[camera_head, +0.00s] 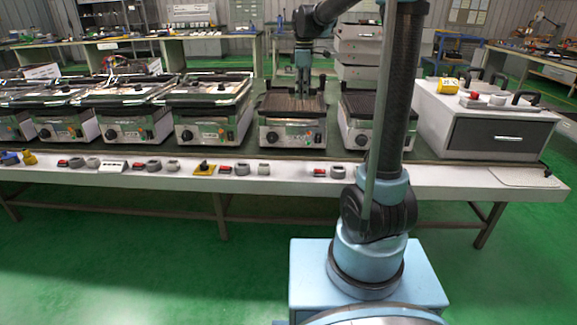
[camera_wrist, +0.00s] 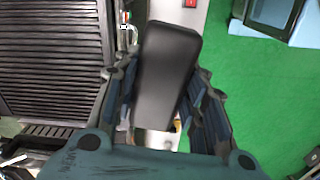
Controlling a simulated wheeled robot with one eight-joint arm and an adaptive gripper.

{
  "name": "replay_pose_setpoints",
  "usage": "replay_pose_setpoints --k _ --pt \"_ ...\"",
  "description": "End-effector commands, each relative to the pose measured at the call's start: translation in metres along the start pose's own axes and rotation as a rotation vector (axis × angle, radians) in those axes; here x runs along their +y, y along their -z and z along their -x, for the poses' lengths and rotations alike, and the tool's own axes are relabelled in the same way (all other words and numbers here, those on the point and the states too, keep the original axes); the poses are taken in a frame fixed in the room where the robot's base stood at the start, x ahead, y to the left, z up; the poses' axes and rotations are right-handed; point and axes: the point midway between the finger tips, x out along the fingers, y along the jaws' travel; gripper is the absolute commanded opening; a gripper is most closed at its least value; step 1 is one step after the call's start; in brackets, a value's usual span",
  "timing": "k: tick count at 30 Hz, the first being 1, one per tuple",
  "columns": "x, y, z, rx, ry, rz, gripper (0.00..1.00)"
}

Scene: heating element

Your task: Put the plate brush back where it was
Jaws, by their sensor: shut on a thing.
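My gripper (camera_head: 303,88) hangs down over the open grill with the dark ribbed plate (camera_head: 278,104), second from the right in the row. In the wrist view my gripper (camera_wrist: 160,92) is shut on a smooth black oblong block (camera_wrist: 169,60), which I take to be the plate brush. The block lies slightly slanted between the two blue fingers. Its underside is hidden, and I cannot tell whether it touches anything below. In the head view I cannot make out the brush. A ribbed plate (camera_wrist: 55,65) lies left of the fingers in the wrist view.
Another ribbed grill (camera_head: 362,105) stands close on the right, partly behind my arm. A closed-topped grill (camera_head: 210,95) stands on the left. Buttons and knobs line the table's white front ledge (camera_head: 285,183). A grey drawer box (camera_head: 500,133) stands at the right. The floor (camera_head: 130,255) in front is clear.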

Motion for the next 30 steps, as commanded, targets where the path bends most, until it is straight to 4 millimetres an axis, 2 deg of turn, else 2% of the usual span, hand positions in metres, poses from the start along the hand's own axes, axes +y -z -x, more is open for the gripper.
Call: replay_pose_setpoints --k 13,17,20,30 --pt "-0.003 0.008 -0.001 0.0 0.0 0.011 0.04" --pt "-0.004 0.012 -0.012 0.0 0.0 0.021 0.04" --pt "-0.007 0.019 -0.036 0.0 0.0 0.039 0.04" --pt "-0.035 0.041 -0.148 0.0 0.0 0.128 0.04"
